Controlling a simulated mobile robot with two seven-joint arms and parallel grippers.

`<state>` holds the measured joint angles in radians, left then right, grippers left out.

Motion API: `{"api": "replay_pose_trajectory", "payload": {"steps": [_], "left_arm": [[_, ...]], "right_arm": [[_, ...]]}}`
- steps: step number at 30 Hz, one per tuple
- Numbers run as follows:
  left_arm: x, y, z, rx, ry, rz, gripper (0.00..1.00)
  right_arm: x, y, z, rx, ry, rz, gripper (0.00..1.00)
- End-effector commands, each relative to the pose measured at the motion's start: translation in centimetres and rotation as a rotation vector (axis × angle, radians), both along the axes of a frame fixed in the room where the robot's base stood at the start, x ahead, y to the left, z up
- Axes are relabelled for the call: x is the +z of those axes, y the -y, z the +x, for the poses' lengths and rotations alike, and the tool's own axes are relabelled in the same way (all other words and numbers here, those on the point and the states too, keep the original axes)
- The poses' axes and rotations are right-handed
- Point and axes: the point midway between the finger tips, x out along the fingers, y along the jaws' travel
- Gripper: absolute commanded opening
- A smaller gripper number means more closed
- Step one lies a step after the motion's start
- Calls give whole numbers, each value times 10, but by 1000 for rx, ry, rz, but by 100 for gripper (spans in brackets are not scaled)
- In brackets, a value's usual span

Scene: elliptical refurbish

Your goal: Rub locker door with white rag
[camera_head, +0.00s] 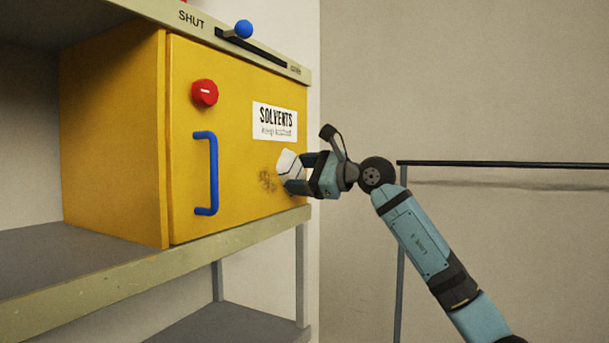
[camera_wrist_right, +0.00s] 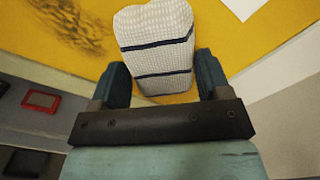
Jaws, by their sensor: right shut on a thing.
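The yellow locker door (camera_head: 236,190) is closed and carries a blue handle (camera_head: 207,173), a red knob and a white SOLVENTS label (camera_head: 275,121). A brown smudge (camera_head: 268,181) marks the door below the label; it also shows in the right wrist view (camera_wrist_right: 70,28). My right gripper (camera_head: 294,174) is shut on the white rag (camera_head: 288,162), at the door's right part, just right of the smudge. In the right wrist view the rag (camera_wrist_right: 155,45) has dark stripes and sticks out between the fingers toward the door. I cannot tell whether it touches the door. My left gripper is not in view.
The locker stands on a grey shelf (camera_head: 95,283) with a yellowish front edge. A beam above reads SHUT and has a blue ball knob (camera_head: 243,29) on a slot. A dark rail (camera_head: 500,164) runs along the right. A red object (camera_wrist_right: 41,101) lies left in the wrist view.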

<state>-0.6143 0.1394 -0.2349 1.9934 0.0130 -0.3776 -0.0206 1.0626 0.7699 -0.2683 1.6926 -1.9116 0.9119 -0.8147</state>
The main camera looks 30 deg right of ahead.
Motion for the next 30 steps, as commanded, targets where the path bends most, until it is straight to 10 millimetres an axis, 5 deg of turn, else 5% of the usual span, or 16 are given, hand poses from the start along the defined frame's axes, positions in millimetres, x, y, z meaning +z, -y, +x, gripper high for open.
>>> {"api": "replay_pose_trajectory", "payload": {"steps": [30], "left_arm": [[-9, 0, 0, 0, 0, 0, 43]], "right_arm": [[-1, -53, -29, 2, 0, -1, 51]]}}
